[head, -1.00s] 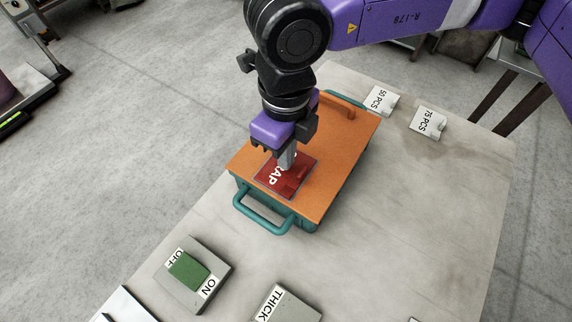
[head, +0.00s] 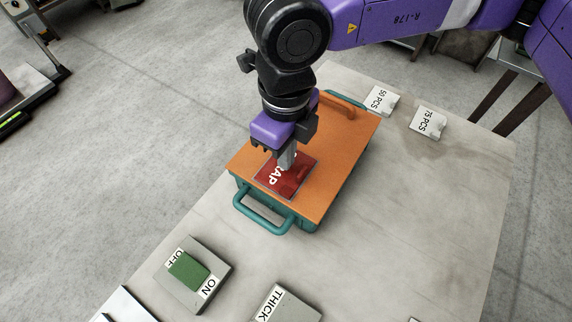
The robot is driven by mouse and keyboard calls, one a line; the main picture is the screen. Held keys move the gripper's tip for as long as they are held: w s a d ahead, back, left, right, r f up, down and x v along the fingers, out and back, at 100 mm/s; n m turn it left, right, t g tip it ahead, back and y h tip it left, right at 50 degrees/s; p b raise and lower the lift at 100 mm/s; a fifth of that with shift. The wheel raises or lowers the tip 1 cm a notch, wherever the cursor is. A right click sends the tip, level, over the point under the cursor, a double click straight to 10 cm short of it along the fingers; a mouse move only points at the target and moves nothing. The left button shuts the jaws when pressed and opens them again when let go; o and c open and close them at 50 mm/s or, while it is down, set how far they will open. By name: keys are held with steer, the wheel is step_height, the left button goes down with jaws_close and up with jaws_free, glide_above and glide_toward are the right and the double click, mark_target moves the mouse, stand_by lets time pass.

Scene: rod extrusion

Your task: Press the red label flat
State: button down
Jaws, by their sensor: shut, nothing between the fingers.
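The red label (head: 291,183) lies on the orange lid (head: 335,150) of a teal box. White letters ending in "RAP" show on it; the start of the word is hidden behind my gripper. My gripper (head: 287,165) is shut and empty, pointing down with its fingertips at the label's upper part. The tips look to be on or just above the label; I cannot tell whether they touch. The label looks flat where it shows, but the part behind the fingers is hidden.
The box has a teal handle (head: 262,214) at its near end. A green OFF/ON switch (head: 188,270) and a block marked THICK (head: 282,304) stand in front. Blocks marked 50 PCS (head: 382,100) and 75 PCS (head: 428,122) stand at the back. The table's right side (head: 430,210) is clear.

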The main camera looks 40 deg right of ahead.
steer(key=shift+f+b, duration=0.95)
steer(key=shift+b, duration=0.15)
stand_by(1.5)
step_height(320, 180, up, 8)
steer(key=p, duration=0.3)
stand_by(0.7)
steer(key=shift+r, duration=0.1)
stand_by(0.3)
